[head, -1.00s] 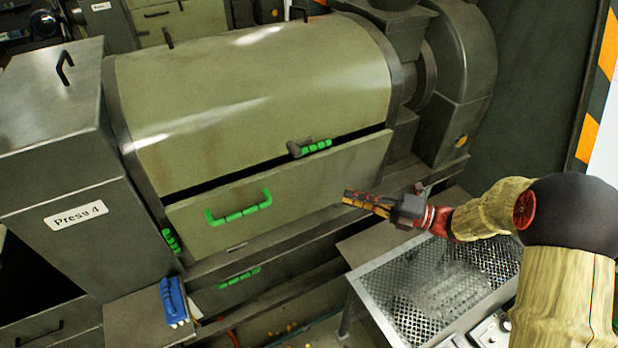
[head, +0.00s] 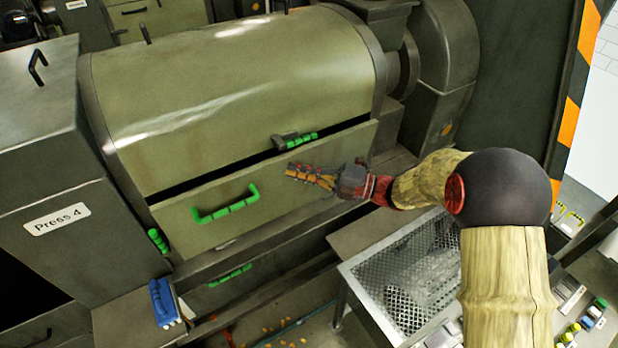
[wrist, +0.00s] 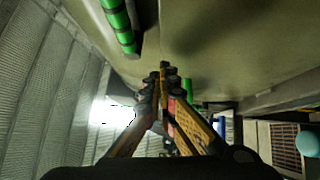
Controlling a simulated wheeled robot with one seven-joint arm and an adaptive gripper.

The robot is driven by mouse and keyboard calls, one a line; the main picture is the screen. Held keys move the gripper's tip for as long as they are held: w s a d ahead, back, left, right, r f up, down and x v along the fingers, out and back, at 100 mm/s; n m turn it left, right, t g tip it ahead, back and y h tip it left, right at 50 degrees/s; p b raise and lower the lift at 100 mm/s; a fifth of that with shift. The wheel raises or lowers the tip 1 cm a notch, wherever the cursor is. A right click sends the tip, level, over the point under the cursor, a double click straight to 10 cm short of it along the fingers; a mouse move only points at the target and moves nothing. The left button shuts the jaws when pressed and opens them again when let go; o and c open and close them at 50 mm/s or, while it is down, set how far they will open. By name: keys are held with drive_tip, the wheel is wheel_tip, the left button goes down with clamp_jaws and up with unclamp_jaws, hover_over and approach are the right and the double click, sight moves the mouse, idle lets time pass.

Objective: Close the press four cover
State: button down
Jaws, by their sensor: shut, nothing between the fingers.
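Press 4, with its name label (head: 57,219), has an olive curved upper cover (head: 230,85). Below it is a lower cover panel (head: 320,150) with a green handle (head: 226,203). A dark gap shows between the two, so the panel stands a little out from the body. A latch with a green grip (head: 296,138) sits at the upper cover's lower edge. My gripper (head: 292,171) is in front of the panel, right of its handle, with fingers shut and empty. I cannot tell whether it touches the panel. The wrist view shows the fingertips (wrist: 163,72) together and a green handle (wrist: 118,22) at the upper left.
A metal mesh tray (head: 400,275) stands below my arm at the right. A blue object (head: 164,302) lies on the ledge at lower left. Another green handle (head: 230,275) is on the lower front of the press. Small yellowish bits (head: 285,330) lie on the floor.

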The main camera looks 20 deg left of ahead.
sight(287, 159)
drive_tip(key=shift+w+a+r, duration=0.1)
drive_tip(key=shift+w+a, duration=0.2)
drive_tip(key=shift+a, duration=0.1)
drive_tip(key=shift+r, duration=0.1)
drive_tip(key=w+a+r+p, duration=0.1)
drive_tip(key=p, duration=0.2)
drive_tip(key=shift+w+a+h, duration=0.1)
drive_tip(key=shift+a+h, duration=0.1)
drive_tip(key=shift+h, duration=0.1)
drive_tip(key=a+p, duration=0.1)
drive_tip(key=p, duration=0.1)
drive_tip(key=w+m+h+p, duration=0.1)
drive_tip(key=p, duration=0.1)
drive_tip(key=shift+w+a+r+p, duration=0.1)
drive_tip(key=shift+w+a+p, duration=0.2)
drive_tip(key=shift+a, duration=0.1)
drive_tip(key=shift+w+a+m+h+p, duration=0.2)
drive_tip(key=shift+a+m+h+p, duration=0.1)
drive_tip(key=shift+m+p, duration=0.3)
drive_tip(key=shift+d+f, duration=0.15)
drive_tip(key=shift+f, duration=0.1)
